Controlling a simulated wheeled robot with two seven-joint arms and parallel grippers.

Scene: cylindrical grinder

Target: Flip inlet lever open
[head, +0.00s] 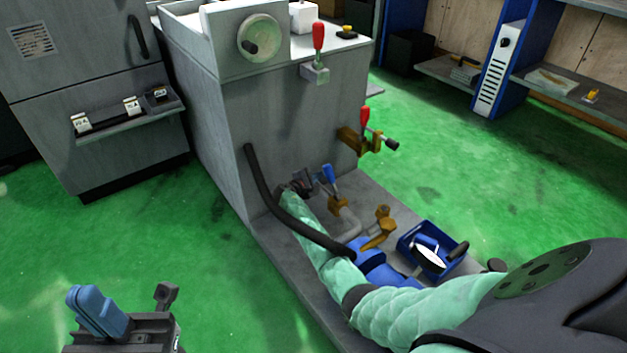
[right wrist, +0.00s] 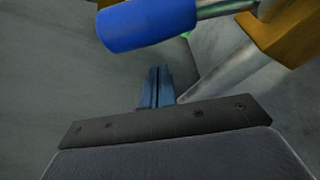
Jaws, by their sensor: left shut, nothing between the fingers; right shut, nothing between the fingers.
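A blue-handled lever (head: 329,174) stands up from a brass valve (head: 338,206) on a grey pipe, low beside the grey machine. Its blue handle (right wrist: 148,24) crosses the top of the right wrist view, with its metal stem running right. My right gripper (head: 306,178) is just left of this lever, partly hidden. In the right wrist view its blue fingers (right wrist: 155,76) are shut and empty, below the handle, with a small gap showing. My left gripper (head: 82,292) is shut and empty, low at the left, far from the lever.
A red-handled lever (head: 365,119) sits on a brass valve at the machine's side, and another red lever (head: 318,38) is higher. A black hose (head: 262,187) crosses over my right arm. A blue box (head: 430,252) and brass fitting (head: 380,227) stand right. Green floor (head: 480,150) is open.

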